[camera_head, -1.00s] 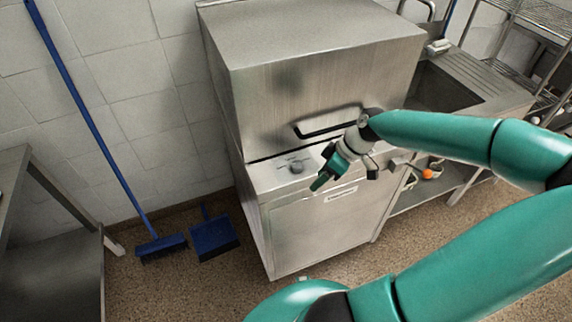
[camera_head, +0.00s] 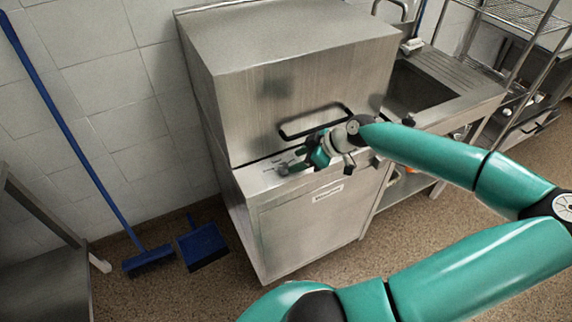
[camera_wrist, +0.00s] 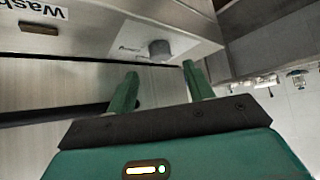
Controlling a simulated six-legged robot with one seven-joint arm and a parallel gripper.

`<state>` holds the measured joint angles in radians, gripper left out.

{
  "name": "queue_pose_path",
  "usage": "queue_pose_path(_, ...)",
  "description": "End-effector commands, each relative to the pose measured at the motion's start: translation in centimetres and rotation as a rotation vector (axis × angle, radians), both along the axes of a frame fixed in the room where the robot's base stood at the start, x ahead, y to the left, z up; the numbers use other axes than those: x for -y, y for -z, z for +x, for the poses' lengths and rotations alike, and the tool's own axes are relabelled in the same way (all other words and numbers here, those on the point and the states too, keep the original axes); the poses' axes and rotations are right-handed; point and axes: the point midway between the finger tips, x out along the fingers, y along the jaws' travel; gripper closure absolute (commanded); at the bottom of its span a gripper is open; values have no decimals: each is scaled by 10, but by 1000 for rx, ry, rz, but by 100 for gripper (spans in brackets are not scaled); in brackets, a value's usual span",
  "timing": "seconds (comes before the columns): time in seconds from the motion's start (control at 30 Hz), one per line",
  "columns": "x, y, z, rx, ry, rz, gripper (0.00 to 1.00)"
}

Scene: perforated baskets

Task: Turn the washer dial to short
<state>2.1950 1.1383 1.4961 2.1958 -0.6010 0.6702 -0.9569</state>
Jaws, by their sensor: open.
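The washer (camera_head: 300,70) is a steel box-shaped machine with a dark bar handle (camera_head: 312,120) across its hood. Its grey round dial (camera_head: 283,169) sits on the narrow control panel below the hood. In the wrist view the dial (camera_wrist: 159,49) stands out from the panel beside small printed marks too blurred to read. My gripper (camera_head: 298,160) is at the panel, close to the dial on its right in the head view. In the wrist view my gripper's two green fingers (camera_wrist: 161,79) are apart, with the dial just beyond their tips and roughly between them. Contact is not visible.
A steel sink counter (camera_head: 450,85) stands right of the washer, with a wire rack (camera_head: 510,15) behind. A blue broom (camera_head: 150,258) and dustpan (camera_head: 203,245) are at the left wall. A steel table (camera_head: 40,265) is at far left. Floor before the washer is clear.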

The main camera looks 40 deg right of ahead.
Motion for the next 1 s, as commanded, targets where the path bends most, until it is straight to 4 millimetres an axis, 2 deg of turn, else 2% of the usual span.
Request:
queue_pose_path(0.1,-10,17,16,-2,-4,1,48)
queue_pose_path(0.3,-19,33,32,0,-4,1,48)
queue_pose_path(0.63,-20,38,34,-1,-1,1,48)
queue_pose_path(0.67,-20,37,34,-1,-1,1,50)
queue_pose_path(0.87,-20,37,34,0,-1,1,89)
queue_pose_path(0.9,-20,37,34,0,-1,1,93)
queue_pose_path(1.0,-20,37,34,0,0,0,93)
